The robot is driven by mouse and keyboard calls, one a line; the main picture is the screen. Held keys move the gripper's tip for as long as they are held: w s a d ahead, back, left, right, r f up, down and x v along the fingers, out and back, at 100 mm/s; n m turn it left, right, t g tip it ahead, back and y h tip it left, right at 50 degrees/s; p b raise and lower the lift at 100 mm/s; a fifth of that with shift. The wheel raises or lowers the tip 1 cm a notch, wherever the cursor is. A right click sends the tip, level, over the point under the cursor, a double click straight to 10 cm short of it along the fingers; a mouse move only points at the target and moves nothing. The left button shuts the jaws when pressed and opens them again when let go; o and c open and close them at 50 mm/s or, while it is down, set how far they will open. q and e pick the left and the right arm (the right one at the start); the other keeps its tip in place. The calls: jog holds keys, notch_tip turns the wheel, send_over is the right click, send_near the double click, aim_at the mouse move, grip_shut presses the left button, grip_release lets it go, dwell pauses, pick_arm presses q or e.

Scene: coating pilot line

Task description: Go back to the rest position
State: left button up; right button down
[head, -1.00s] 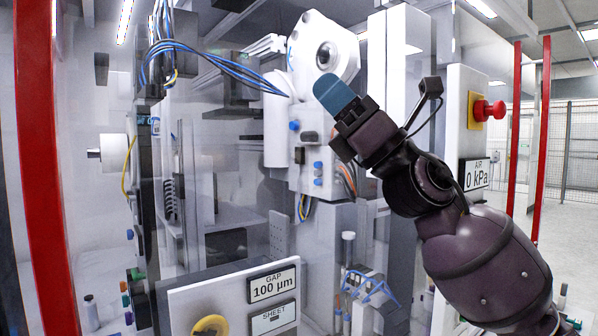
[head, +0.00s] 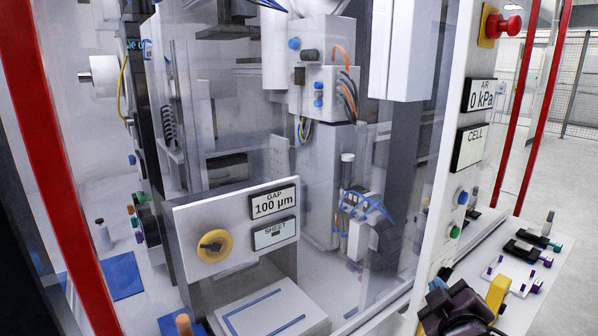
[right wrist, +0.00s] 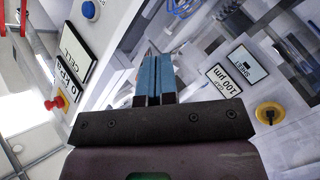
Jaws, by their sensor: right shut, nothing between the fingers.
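My right arm shows at the bottom right of the head view, low in front of the machine, with only its dark purple end in the frame. In the right wrist view the two blue fingers of the right gripper (right wrist: 154,70) lie side by side, closed together. Nothing is held between them. My left gripper and left arm are in neither view.
The machine's GAP panel (head: 236,225) with a yellow knob (head: 214,246) stands left of the arm. A white control post (head: 447,190) with a red stop button (head: 503,26) rises behind it. Small tools and a yellow block (head: 497,293) lie on the right bench. Red posts flank the machine.

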jog(key=s+d+f+m+g+y, duration=0.1)
jog(key=s+f+m+g, duration=0.4)
jog(key=s+f, duration=0.7)
jog(key=s+d+f+m+g, duration=0.25)
jog(key=s+f+g, duration=0.5)
jog(key=s, duration=0.75)
jog(key=w+a+f+t+y, duration=0.1)
jog(key=w+f+t, duration=0.6)
jog(key=f, duration=0.4)
jog(key=shift+t, duration=0.45)
